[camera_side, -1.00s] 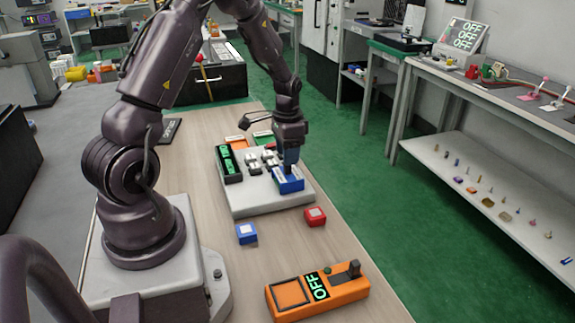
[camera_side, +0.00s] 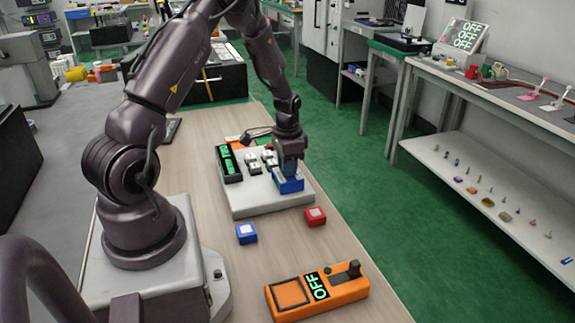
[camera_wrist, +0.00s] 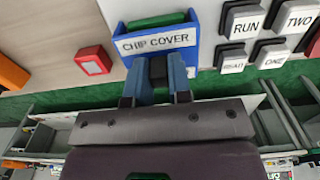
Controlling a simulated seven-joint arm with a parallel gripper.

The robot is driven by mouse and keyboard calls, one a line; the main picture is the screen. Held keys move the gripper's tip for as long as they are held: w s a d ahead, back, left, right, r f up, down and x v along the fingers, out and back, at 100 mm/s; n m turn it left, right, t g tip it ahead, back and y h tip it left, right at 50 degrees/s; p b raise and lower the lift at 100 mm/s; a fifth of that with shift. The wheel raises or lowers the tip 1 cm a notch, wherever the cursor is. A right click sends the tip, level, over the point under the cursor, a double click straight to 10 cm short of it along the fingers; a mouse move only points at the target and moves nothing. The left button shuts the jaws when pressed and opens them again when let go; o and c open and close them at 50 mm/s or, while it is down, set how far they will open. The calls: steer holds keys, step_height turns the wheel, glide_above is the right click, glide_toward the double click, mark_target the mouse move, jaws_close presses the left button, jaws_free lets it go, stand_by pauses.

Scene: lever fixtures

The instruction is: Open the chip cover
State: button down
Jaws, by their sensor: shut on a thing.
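The chip cover (camera_side: 289,186) is a blue block at the near right part of the grey-white board (camera_side: 245,207). In the wrist view the chip cover (camera_wrist: 128,48) bears a "CHIP COVER" label, and a green part shows behind its edge. My gripper (camera_side: 290,172) is directly above the cover in the side view. In the wrist view my gripper (camera_wrist: 158,78) has its two blue fingers on either side of a dark piece at the cover's edge and is shut on it. The fingers hide part of the cover, and I cannot tell how far it is open.
Keys marked RUN, TWO, READ and ONE (camera_wrist: 232,66) stand beside the cover. A red block (camera_side: 315,217) and a blue block (camera_side: 246,233) lie before the board. An orange switch box (camera_side: 317,291) reading OFF is nearer. Bare table lies between them.

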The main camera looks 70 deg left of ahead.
steer(key=s, duration=0.9)
steer(key=shift+s, duration=0.35)
steer(key=c, duration=1.2)
jaws_free()
steer(key=shift+o, duration=0.8)
steer(key=shift+w, duration=0.1)
steer(key=shift+r, duration=0.3)
step_height(320, 180, up, 12)
steer(key=shift+r, duration=0.2)
